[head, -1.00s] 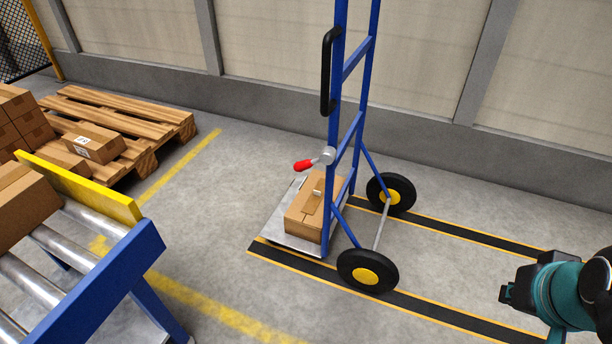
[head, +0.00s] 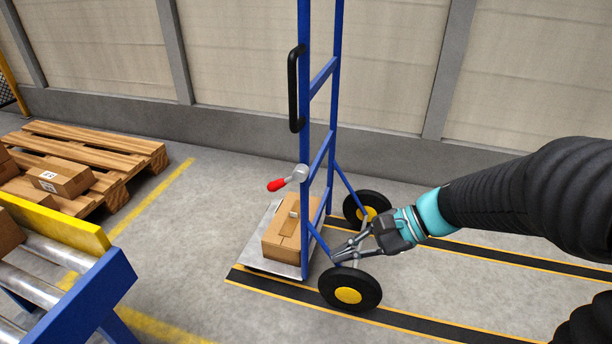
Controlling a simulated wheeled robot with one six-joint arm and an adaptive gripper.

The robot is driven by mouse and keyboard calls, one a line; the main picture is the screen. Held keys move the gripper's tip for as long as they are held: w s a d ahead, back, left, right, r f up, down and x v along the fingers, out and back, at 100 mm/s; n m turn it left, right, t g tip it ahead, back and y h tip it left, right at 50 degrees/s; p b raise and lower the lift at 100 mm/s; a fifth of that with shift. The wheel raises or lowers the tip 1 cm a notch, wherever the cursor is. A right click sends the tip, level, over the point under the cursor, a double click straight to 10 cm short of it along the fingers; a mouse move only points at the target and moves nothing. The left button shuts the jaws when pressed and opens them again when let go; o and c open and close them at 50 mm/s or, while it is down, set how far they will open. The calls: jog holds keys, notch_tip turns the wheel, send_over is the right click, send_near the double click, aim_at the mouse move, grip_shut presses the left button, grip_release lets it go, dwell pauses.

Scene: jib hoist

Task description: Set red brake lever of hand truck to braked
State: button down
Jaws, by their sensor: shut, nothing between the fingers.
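The blue hand truck (head: 306,120) stands upright on the floor, with a black grip handle (head: 293,90) and two black wheels with yellow hubs. Its red brake lever (head: 277,185) sticks out to the left from a grey pivot (head: 300,173) on the near upright, its red tip slightly lower than the pivot. A cardboard box (head: 285,240) sits on the metal toe plate. My gripper (head: 340,254) is shut and empty. In the picture it is right of and below the lever, over the wheel area, apart from the lever. Whether it touches the truck frame cannot be told.
A roller conveyor with a blue frame (head: 85,300) and yellow rail (head: 55,222) stands at the lower left. A wooden pallet (head: 100,155) with boxes lies behind it. A wall runs along the back. The floor between conveyor and truck is clear.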

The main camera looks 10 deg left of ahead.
aim_at(287, 180)
jog(key=w+a+f+m+t+y+b, duration=0.1)
jog(key=w+a+f+m+t+y, duration=0.2)
jog(key=w+f+m, duration=0.5)
jog(key=w+a+f+m+t+y+b, duration=0.1)
jog(key=w+a+f+m+t+y, duration=0.25)
jog(key=w, duration=0.65)
jog(key=w+a+r+m+y, duration=0.1)
jog(key=w+a+r+m, duration=0.1)
jog(key=a, duration=0.8)
jog(key=shift+w+r+y+b, duration=0.4)
jog(key=shift+w+r, duration=0.3)
jog(key=shift+r, duration=0.45)
